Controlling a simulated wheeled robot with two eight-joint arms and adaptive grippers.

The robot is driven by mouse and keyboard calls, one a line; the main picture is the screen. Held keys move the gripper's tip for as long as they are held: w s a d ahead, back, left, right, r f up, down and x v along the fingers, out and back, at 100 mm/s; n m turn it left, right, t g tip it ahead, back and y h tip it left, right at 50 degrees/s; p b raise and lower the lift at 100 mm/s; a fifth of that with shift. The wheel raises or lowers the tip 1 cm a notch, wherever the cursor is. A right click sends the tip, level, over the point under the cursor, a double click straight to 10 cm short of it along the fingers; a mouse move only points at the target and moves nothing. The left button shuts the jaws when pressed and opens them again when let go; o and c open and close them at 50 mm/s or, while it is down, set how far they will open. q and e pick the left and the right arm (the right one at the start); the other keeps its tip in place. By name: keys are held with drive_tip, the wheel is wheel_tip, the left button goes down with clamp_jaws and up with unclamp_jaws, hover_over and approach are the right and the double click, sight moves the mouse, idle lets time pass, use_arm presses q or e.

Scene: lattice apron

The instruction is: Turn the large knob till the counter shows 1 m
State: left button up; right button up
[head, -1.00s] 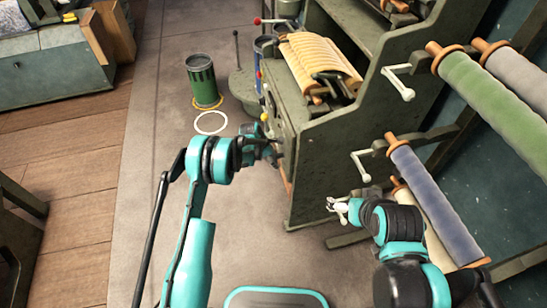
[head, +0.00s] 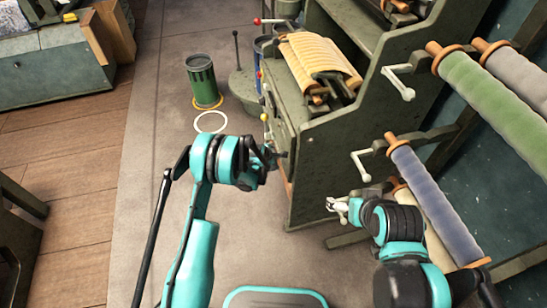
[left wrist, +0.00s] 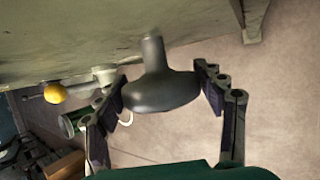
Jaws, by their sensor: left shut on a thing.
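The large knob (left wrist: 160,88) is a dark grey, rounded disc on a short stem in the left wrist view. It sticks out from a green cabinet face (left wrist: 60,35).
A yellow-tipped lever (left wrist: 54,93) is beside the knob. White cranks (head: 398,83) and fabric rollers (head: 495,95) are at right. A green bin (head: 203,80) and a white floor ring (head: 210,122) stand beyond my left arm.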

use_arm(q)
drive_tip(key=o, duration=1.2)
drive_tip(key=shift+f, duration=0.1)
drive_tip(key=v, duration=1.2)
